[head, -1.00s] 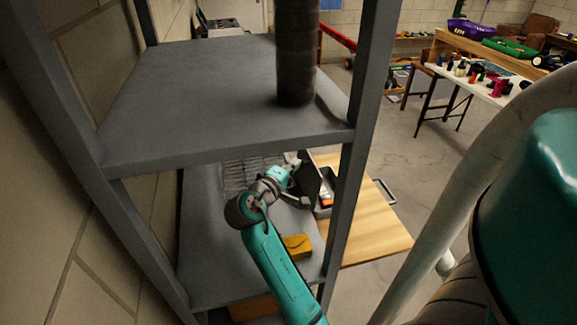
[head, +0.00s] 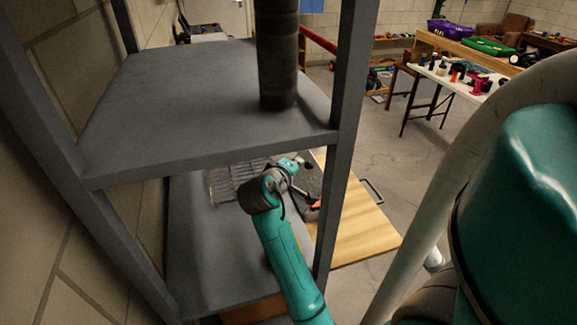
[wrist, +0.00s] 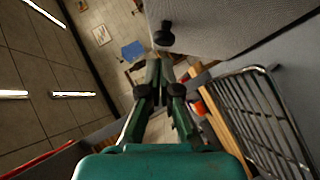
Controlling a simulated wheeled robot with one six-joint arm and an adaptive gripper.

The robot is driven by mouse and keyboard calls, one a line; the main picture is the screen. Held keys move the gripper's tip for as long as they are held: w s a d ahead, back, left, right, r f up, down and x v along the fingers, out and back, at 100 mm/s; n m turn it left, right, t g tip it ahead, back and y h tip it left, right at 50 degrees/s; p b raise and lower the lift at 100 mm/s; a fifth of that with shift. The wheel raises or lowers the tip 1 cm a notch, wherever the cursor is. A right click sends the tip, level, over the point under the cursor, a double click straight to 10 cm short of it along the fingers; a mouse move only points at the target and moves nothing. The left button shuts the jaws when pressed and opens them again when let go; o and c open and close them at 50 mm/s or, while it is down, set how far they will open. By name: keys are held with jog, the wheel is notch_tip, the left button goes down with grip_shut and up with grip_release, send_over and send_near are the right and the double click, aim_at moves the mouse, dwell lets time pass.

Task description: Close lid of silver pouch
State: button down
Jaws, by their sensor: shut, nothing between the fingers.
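A dark grey case-like object (head: 310,181), which may be the silver pouch, shows in the head view beside the wooden board, partly behind my arm. Its lid position is unclear. An orange item (head: 314,205) shows beside it. My gripper (wrist: 160,72) is shut and empty in the wrist view. In the head view my wrist hides much of the gripper and the pouch area. A grey textured surface (wrist: 225,25) fills the upper right of the wrist view; I cannot tell whether it is the pouch lid.
A wire rack (wrist: 265,115) is right of the gripper in the wrist view. In the head view, the grey upper shelf (head: 190,110) with a dark cylinder (head: 278,60) is above my arm. A shelf post (head: 338,190) stands close on the right. The wooden board (head: 365,225) lies beyond it.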

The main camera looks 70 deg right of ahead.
jog(key=shift+s+d+f, duration=0.1)
jog(key=shift+s+d, duration=0.5)
jog(key=shift+s, duration=0.1)
dwell(0.3)
